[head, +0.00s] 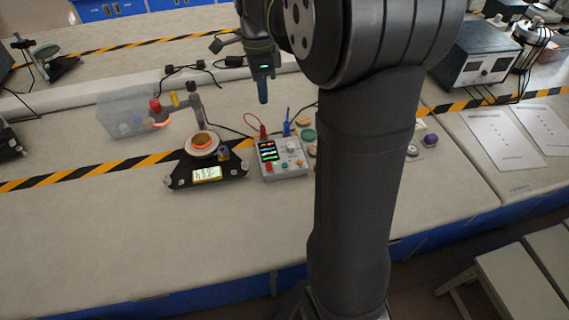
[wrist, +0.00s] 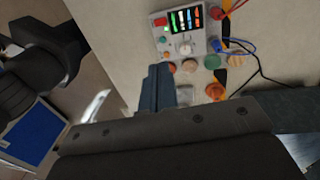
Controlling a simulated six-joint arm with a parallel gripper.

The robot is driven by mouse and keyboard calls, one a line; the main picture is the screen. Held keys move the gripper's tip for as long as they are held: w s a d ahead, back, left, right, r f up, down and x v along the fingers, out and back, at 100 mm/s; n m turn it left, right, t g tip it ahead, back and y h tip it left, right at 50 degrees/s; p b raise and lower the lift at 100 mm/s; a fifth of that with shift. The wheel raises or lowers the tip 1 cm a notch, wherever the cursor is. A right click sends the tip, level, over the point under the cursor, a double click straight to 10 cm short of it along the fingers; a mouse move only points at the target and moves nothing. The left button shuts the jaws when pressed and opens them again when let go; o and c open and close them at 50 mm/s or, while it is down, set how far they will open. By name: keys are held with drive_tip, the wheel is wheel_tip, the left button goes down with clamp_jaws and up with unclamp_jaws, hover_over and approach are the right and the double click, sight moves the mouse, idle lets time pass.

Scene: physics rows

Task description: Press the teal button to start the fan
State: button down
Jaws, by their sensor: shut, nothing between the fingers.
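My gripper (head: 263,101) is shut and empty, with blue fingers pointing down. In the head view it appears above and left of the teal button, apart from it. In the wrist view, the closed fingertips (wrist: 160,68) lie left of the teal button. I cannot make out a fan in either view.
The control box (head: 283,160) has a lit display and red and blue leads. A black balance-like stand (head: 207,171) with a round dish is left of it. An orange cap (head: 303,121) is beside the teal button. My arm hides part of the bench.

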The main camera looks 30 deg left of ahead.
idle(0.3)
drive_tip(key=n+t, duration=0.9)
drive_tip(key=n, duration=0.5)
hover_over(285, 165)
wheel_tip(285, 165, down, 10)
drive_tip(key=shift+s+f+n+t+y, duration=0.15)
drive_tip(key=shift+s+f+n+t, duration=0.2)
drive_tip(key=shift+n, duration=0.5)
drive_tip(key=shift+s+f+n+t+y, duration=0.2)
drive_tip(key=shift+f+n, duration=0.25)
drive_tip(key=shift+n, duration=0.4)
drive_tip(key=shift+f, duration=4.4)
drive_tip(key=shift+f, duration=0.1)
drive_tip(key=shift+f, duration=0.3)
